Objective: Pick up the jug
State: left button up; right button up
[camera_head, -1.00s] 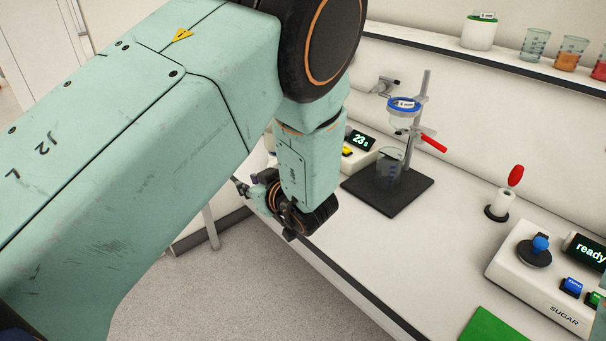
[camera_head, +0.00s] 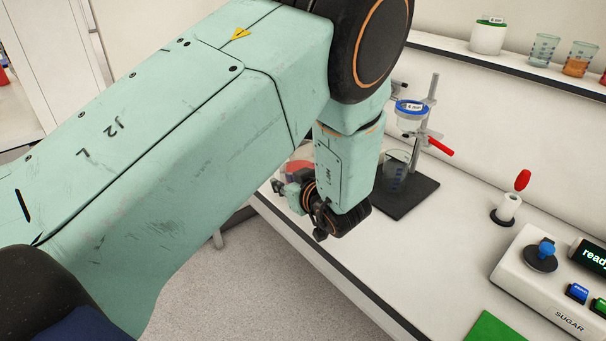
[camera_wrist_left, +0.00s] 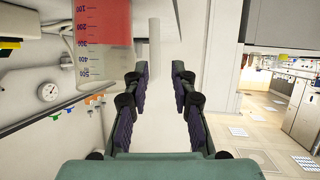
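The jug with red contents shows partly behind my left wrist in the head view (camera_head: 298,167), near the bench's left end. In the left wrist view a clear graduated jug with red contents (camera_wrist_left: 102,28) is at the upper left, cut off by the top edge. My left gripper (camera_wrist_left: 163,75) is open, with nothing between its fingers; the jug lies to the left of them and apart from them. In the head view the left gripper (camera_head: 278,187) is small and partly hidden by its own wrist. My right gripper is not in view.
A stand with a blue-rimmed funnel (camera_head: 411,107) and a beaker (camera_head: 396,172) stands on a black base right of my arm. A sugar dispenser (camera_head: 548,270) and green mat (camera_head: 497,328) are further right. A wall shelf (camera_head: 500,67) holds containers. The bench's front middle is clear.

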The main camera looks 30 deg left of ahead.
aim_at(279, 178)
pick_arm(q)
jog(key=x, duration=0.6)
jog(key=shift+w+d+f, duration=0.15)
jog(key=shift+w+f, duration=0.05)
jog(key=shift+w, duration=0.05)
jog(key=shift+a+f, duration=0.1)
jog(key=shift+a, duration=0.35)
jog(key=shift+w+d, duration=0.2)
jog(key=shift+d, duration=0.25)
jog(key=shift+c, duration=0.7)
jog(key=c, duration=0.3)
jog(key=shift+s+a, duration=0.1)
jog(key=shift+a, duration=0.25)
grip_shut()
jog(key=shift+d, duration=0.25)
jog(key=shift+a, duration=0.1)
